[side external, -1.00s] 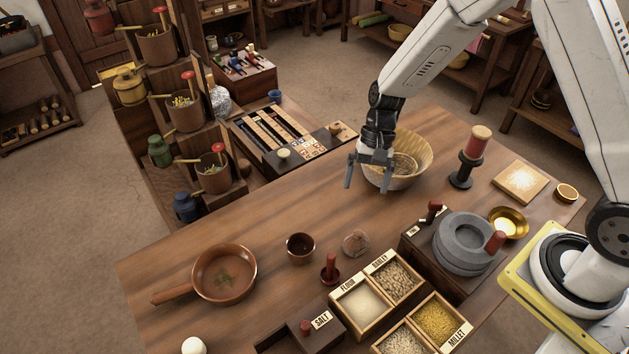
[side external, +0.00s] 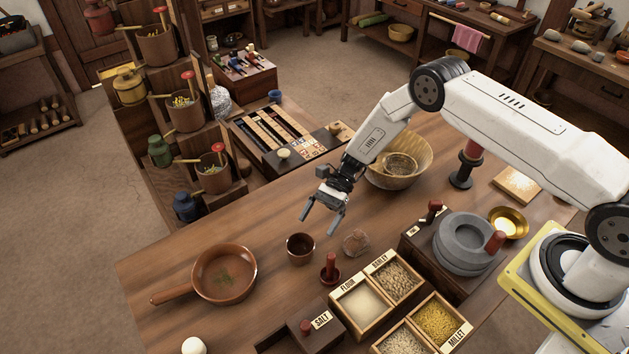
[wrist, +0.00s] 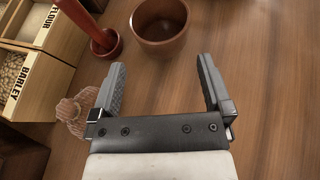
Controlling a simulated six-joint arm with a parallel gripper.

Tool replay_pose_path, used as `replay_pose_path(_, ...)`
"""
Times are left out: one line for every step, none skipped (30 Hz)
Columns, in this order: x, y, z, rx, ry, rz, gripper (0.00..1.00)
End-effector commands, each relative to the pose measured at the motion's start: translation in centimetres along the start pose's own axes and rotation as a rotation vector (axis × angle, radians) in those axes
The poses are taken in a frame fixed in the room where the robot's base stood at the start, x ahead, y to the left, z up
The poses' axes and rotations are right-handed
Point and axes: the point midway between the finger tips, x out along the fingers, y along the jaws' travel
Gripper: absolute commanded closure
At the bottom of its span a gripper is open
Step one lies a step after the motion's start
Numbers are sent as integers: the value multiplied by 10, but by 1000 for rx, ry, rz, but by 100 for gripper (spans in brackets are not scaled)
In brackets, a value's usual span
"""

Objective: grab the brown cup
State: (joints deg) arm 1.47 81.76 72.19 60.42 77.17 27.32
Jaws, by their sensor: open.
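The brown cup (side external: 301,248) stands upright on the wooden table, between the handled pan and a round brownish lump. It also shows in the wrist view (wrist: 160,27), at the top and ahead of the fingertips, its open mouth visible. My gripper (side external: 319,216) is open and empty. It hangs above the table, beyond the cup and a little to its right in the side view. In the wrist view its two fingers (wrist: 158,75) are spread wide, with bare table between them, apart from the cup.
A red pestle in a small mortar (side external: 330,270) stands close to the cup, with the round lump (side external: 356,243) nearby. The pan (side external: 225,274) is at the left. Labelled grain boxes (side external: 363,303) lie in front, a quern (side external: 464,243) at right, a basket (side external: 412,170) behind.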

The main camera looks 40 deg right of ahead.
Motion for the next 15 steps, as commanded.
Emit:
replay_pose_path(2, 0, -3, 9, -15, -4, 0)
replay_pose_path(3, -1, -3, 13, -21, -5, 0)
replay_pose_path(4, -1, -4, 15, -28, -8, 0)
replay_pose_path(4, -2, -4, 17, -31, -9, 0)
replay_pose_path(4, -2, -4, 17, -33, -10, 0)
replay_pose_path(4, -2, -4, 18, -34, -11, 0)
replay_pose_path(4, -2, -4, 18, -34, -11, 0)
replay_pose_path(4, -2, -4, 18, -34, -11, 0)
replay_pose_path(5, -2, -4, 18, -34, -11, 0)
replay_pose_path(6, -2, -4, 18, -34, -10, 0)
replay_pose_path(7, -2, -4, 18, -34, -9, 0)
replay_pose_path(10, -2, -4, 18, -34, -9, 0)
replay_pose_path(12, -2, -4, 18, -34, -8, 0)
replay_pose_path(14, -2, -4, 19, -34, -8, 0)
replay_pose_path(18, -2, -4, 19, -33, -7, 0)
